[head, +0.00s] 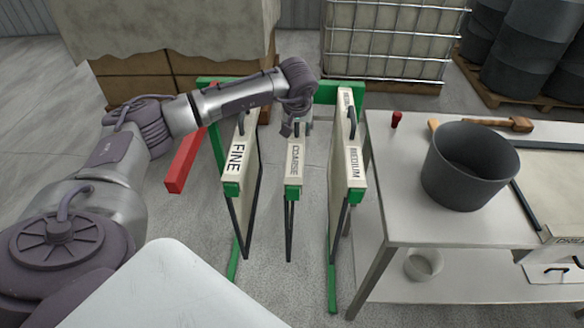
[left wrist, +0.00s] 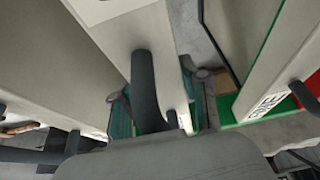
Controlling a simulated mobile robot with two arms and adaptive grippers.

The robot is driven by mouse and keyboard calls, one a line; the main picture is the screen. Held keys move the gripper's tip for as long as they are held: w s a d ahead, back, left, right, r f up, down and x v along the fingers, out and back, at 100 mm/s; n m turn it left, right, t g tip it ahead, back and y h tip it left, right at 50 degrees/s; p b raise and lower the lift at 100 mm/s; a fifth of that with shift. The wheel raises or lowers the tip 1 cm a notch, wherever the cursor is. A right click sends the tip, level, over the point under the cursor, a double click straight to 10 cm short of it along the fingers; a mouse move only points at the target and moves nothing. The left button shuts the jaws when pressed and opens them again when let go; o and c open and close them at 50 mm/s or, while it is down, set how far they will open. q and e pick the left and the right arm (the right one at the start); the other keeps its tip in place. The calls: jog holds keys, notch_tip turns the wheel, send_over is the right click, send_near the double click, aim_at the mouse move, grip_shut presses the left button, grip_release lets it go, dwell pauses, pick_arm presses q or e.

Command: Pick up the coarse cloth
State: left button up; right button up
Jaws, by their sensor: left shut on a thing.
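The coarse cloth (head: 294,168), a pale panel labelled COARSE, hangs upright in the middle of a green rack between the fine cloth (head: 240,165) and the medium cloth (head: 349,165). My left gripper (head: 299,126) is at its top edge, shut on its dark handle; the arm's wrist partly hides the contact. In the left wrist view, the coarse cloth (left wrist: 128,35) and its dark curved handle (left wrist: 146,88) run down to my left gripper (left wrist: 162,112). The fine cloth (left wrist: 262,85) shows there at the right. My right gripper is not in view.
The green rack (head: 233,262) holds the panels close together. A red bar (head: 184,162) juts out at its left. At right, a table (head: 400,190) carries a grey bucket (head: 468,165), a mallet (head: 500,123) and a small red object (head: 396,119). A caged tank (head: 385,45) stands behind.

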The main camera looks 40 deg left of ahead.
pick_arm(q)
grip_shut()
jog(key=shift+r, duration=0.15)
